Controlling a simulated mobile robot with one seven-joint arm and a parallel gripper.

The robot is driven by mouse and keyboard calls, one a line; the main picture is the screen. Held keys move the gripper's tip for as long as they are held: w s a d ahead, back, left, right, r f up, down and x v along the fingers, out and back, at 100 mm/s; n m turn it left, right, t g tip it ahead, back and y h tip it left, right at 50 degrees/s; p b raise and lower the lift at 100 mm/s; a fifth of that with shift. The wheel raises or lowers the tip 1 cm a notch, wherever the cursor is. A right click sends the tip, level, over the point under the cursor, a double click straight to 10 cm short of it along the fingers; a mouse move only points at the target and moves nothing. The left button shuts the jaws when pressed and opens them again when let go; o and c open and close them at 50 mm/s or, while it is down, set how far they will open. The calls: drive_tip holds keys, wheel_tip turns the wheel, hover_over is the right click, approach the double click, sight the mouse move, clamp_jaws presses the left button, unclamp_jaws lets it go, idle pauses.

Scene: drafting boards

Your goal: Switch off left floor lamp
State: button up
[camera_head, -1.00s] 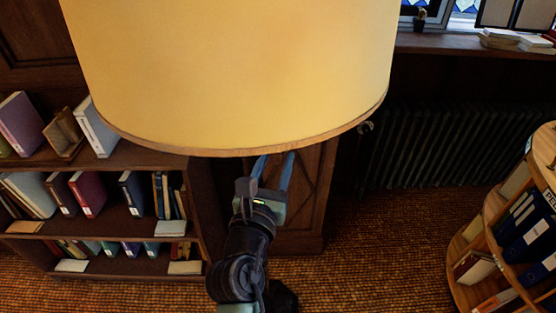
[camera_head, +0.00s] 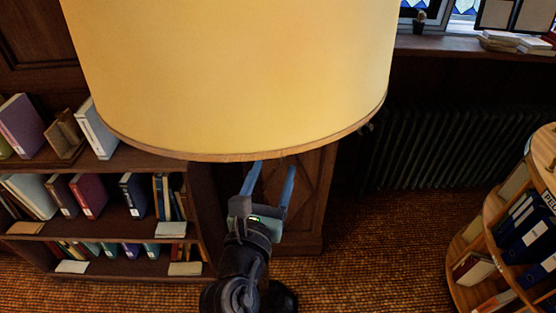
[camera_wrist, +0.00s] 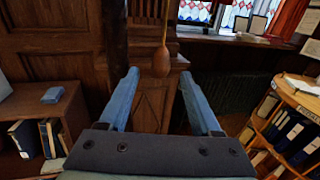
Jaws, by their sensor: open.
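The floor lamp's large cream-yellow shade (camera_head: 240,80) fills the upper middle of the head view, glowing warmly. In the wrist view a pull cord (camera_wrist: 164,25) hangs down and ends in a brown wooden knob (camera_wrist: 161,62). My gripper (camera_head: 274,168) is below the shade's lower rim, with its blue fingers pointing up and away and the tips close to the rim in the picture. In the wrist view my gripper (camera_wrist: 160,76) is open and empty. The knob appears between the fingertips, slightly above them, and apart from both. The shade hides the cord in the head view.
A low bookcase (camera_head: 110,222) stands at left. A rounded wooden shelf (camera_head: 470,232) with binders stands at right. A dark radiator (camera_head: 440,145) sits under the windowsill (camera_head: 460,43). A dark vertical post (camera_wrist: 115,40) rises left of the knob. Carpet between the shelves is clear.

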drive_tip(key=v, duration=0.5)
drive_tip(key=shift+s, duration=0.2)
drive_tip(key=shift+a+f, duration=0.1)
idle(0.4)
